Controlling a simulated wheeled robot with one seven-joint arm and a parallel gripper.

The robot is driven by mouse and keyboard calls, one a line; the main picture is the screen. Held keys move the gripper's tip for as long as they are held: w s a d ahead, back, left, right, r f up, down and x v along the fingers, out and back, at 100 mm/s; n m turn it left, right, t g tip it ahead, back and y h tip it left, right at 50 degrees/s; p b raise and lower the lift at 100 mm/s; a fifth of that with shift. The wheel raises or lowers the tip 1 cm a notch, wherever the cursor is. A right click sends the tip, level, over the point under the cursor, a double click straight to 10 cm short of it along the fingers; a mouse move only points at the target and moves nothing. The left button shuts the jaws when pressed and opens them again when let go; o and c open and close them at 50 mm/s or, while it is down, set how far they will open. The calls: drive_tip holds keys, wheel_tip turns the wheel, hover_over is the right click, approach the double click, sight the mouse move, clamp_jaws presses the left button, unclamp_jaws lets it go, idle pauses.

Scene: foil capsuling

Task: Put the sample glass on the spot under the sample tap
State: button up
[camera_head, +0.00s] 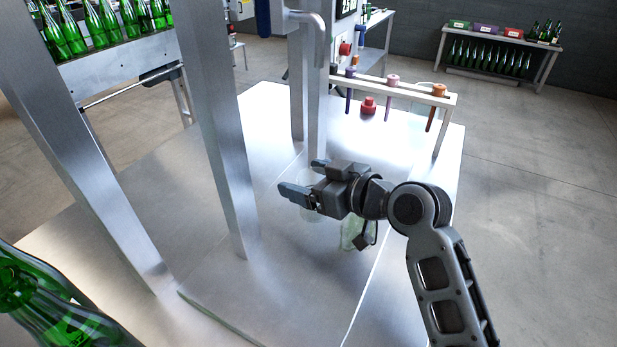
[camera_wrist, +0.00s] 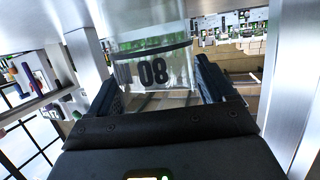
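My gripper (camera_head: 306,178) reaches left over the steel table (camera_head: 300,285). A bent metal pipe (camera_head: 316,30) near the column may be the sample tap, but I cannot tell for sure. The spot under the tap is not distinguishable.
Steel posts (camera_head: 215,130) stand left of my gripper. A rack (camera_head: 400,88) with hanging coloured tubes stands behind it, near a red knob (camera_head: 368,106). A pale green clear object (camera_head: 352,234) is partly hidden below my wrist. Green bottles (camera_head: 50,300) stand front left. The front table is clear.

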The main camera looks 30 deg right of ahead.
drive_tip(key=shift+o, duration=1.3)
drive_tip(key=shift+r, duration=0.1)
drive_tip(key=shift+r, duration=0.15)
drive_tip(key=b+v, duration=0.1)
drive_tip(key=v, duration=1.1)
